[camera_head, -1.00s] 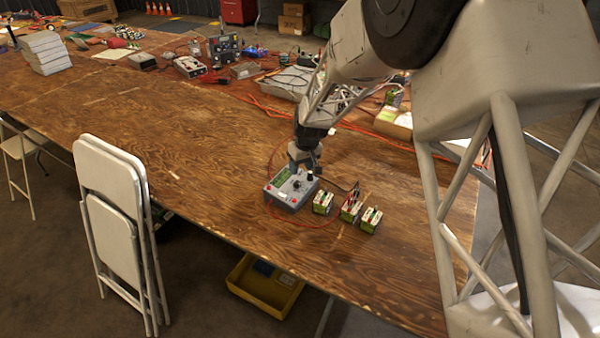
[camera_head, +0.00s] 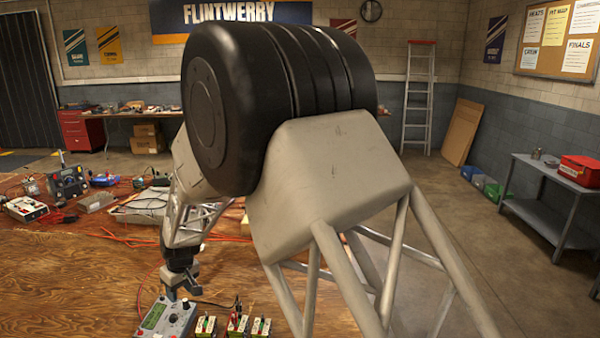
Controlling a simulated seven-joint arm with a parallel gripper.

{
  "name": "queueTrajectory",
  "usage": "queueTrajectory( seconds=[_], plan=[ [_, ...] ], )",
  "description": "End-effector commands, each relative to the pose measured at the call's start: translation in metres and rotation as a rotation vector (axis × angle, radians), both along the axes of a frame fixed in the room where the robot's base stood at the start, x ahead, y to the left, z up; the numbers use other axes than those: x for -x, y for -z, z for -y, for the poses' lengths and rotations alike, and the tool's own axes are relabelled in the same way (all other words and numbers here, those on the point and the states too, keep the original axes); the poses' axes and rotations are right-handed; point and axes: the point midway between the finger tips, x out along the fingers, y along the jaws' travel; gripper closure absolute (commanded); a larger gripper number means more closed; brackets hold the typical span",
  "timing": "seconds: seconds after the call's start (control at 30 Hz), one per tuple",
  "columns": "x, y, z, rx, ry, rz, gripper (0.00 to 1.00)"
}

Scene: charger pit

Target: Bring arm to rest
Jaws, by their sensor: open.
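My gripper (camera_head: 182,291) hangs above the wooden table at the lower left, pointing down with its jaws open. It is just above a grey charger box (camera_head: 167,320) with a green display and a dark knob. I see nothing held between the fingers. I cannot tell from this view whether the fingertips touch the box. My arm rises from there and fills the middle of the picture, hiding part of the table and the room behind.
Three small green-and-white battery packs (camera_head: 238,324) stand right of the charger. Red cables and several devices, such as a dark meter (camera_head: 68,183), crowd the table behind. A grey metal bench (camera_head: 553,190) with a red box (camera_head: 582,168) stands at the right. Floor before it is clear.

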Motion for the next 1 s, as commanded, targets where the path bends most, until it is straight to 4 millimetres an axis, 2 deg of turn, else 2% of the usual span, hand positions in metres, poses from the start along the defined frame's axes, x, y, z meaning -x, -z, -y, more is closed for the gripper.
queueTrajectory(
  seconds=[0.23, 0.47, 0.77, 1.0],
  plan=[
    [-0.002, -0.051, 0.066, -0.001, 0.088, 0.011, 0.52],
    [0.006, -0.098, 0.137, 0.001, 0.186, 0.019, 0.52],
    [0.031, -0.15, 0.227, 0.003, 0.316, 0.032, 0.52],
    [0.062, -0.183, 0.295, 0.007, 0.42, 0.042, 0.52]
  ],
)
